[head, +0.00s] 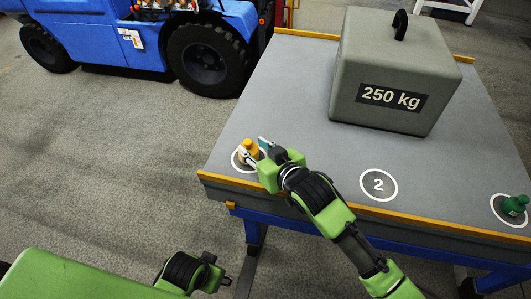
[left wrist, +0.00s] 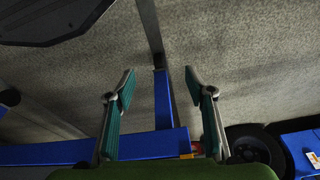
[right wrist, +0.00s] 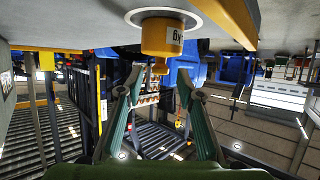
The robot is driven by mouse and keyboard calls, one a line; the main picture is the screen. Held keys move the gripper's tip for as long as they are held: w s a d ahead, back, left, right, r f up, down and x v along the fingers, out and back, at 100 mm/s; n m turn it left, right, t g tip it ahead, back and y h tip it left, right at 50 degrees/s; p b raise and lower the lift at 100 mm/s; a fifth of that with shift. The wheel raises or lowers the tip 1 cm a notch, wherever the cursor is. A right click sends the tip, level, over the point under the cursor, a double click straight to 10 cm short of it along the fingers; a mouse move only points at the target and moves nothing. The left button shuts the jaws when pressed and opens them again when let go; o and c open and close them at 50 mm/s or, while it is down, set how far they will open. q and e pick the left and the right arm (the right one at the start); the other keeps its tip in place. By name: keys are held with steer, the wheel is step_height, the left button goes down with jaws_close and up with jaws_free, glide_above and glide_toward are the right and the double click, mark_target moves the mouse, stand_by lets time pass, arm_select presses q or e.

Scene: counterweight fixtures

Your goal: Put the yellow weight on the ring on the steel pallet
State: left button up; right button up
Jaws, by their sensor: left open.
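The small yellow weight (head: 249,149) with a knob stands inside a white ring (head: 236,162) at the left front corner of the grey table top (head: 290,110). It hangs inverted in the right wrist view (right wrist: 162,38). My right gripper (head: 257,148) is at the weight in the head view and partly covers it and the ring. Its fingers (right wrist: 158,84) are open and empty, with the knob just beyond the tips. My left gripper (head: 224,282) is open and empty, low beside the table. I cannot make out a steel pallet separate from this table.
A big grey 250 kg block (head: 395,75) stands at the back of the top. A ring marked 2 (head: 378,185) is empty. A green weight (head: 515,205) stands in the right ring. Yellow strips edge the table. A blue vehicle (head: 135,35) stands behind left.

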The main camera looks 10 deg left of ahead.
arm_select(q)
step_height(320, 180, down, 6)
steer(key=s+p, duration=0.1)
arm_select(e)
steer(key=v, duration=0.7)
steer(key=shift+s+d+r, duration=0.2)
steer(key=shift+s+d, duration=0.05)
arm_select(q)
steer(key=shift+s+r, duration=0.1)
stand_by(0.6)
